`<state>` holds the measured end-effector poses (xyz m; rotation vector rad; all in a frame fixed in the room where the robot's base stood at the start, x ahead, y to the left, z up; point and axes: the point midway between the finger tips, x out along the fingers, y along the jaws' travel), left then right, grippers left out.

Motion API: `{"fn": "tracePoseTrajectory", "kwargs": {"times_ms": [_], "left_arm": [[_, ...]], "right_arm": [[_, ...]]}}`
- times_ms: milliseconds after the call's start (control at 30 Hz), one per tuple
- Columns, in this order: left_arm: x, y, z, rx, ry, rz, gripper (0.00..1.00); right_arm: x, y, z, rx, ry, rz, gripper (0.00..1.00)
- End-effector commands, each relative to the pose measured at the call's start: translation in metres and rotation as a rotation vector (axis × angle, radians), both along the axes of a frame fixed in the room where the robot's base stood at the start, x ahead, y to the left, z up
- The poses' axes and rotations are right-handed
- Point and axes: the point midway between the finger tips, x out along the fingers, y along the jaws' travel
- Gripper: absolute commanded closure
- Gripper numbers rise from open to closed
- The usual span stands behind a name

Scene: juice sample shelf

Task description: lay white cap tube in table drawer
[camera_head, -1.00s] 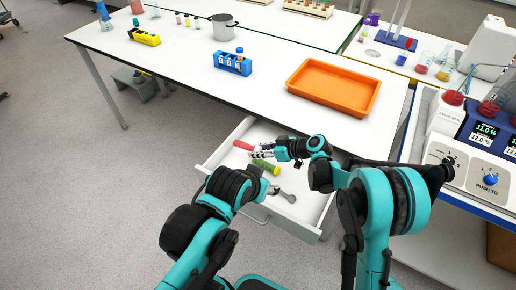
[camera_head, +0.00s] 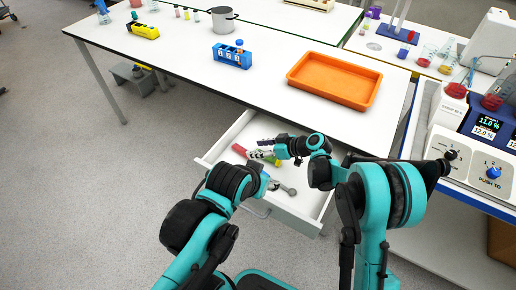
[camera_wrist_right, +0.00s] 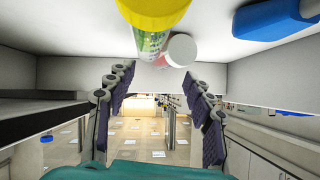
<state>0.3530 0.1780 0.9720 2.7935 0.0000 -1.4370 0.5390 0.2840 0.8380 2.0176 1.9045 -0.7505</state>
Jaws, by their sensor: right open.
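The open table drawer (camera_head: 312,212) holds a red-pink tube (camera_head: 239,150) and a green tube with a yellow cap. In the right wrist view, the yellow cap (camera_wrist_right: 153,10) is large at the top, with the white cap (camera_wrist_right: 181,49) of another tube beside it. I cannot tell whether the white cap belongs to the red-pink tube. My right gripper (camera_head: 262,151) is open over the drawer, close above the tubes and partly covering them. Its spread fingers show in the wrist view (camera_wrist_right: 160,105), with nothing between them.
A grey wrench (camera_head: 284,189) lies in the drawer's front part. A blue-handled thing (camera_wrist_right: 275,18) shows in the wrist view. On the table stand an orange tray (camera_head: 335,102), a blue tube rack (camera_head: 232,57) and a grey pot (camera_head: 223,20). The tabletop overhangs the drawer's back.

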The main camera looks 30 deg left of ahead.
Motion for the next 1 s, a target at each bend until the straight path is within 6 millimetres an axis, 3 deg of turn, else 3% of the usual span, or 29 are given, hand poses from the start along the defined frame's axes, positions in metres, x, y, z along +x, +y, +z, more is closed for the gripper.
{"fn": "tracePoseTrajectory", "kwargs": {"times_ms": [167,400,600,1000], "left_arm": [[0.000,0.000,0.000,0.000,0.000,0.000,0.49],[0.000,0.000,0.000,0.000,0.000,0.000,0.49],[0.000,0.000,0.000,0.000,0.000,0.000,0.49],[0.000,0.000,0.000,0.000,0.000,0.000,0.49]], "right_arm": [[0.001,-0.019,0.012,0.001,0.000,-0.002,0.47],[0.001,-0.064,0.040,-0.001,0.000,-0.004,0.47],[0.000,-0.091,0.057,0.000,0.000,-0.001,0.47],[0.000,-0.100,0.064,0.000,0.000,0.000,0.47]]}}
